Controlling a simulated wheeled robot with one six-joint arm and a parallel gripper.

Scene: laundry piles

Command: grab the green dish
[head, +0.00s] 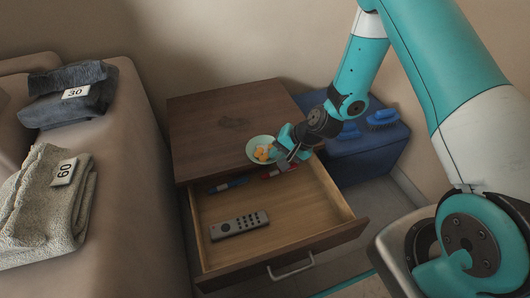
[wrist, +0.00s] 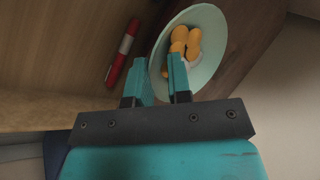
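The pale green dish (head: 254,143) is a small round bowl on the brown cabinet top, near its front edge above the open drawer. It holds several orange-yellow rounded pieces (head: 263,152). My gripper (head: 283,149) is at the dish's right front side. I cannot tell whether either finger touches the dish.
The cabinet (head: 215,120) has its drawer (head: 285,212) pulled out, holding a grey remote (head: 239,225), a blue pen (head: 228,185) and a red pen (head: 278,171). A blue box (head: 370,150) with blue brushes stands right. A sofa (head: 130,190) with folded laundry is left.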

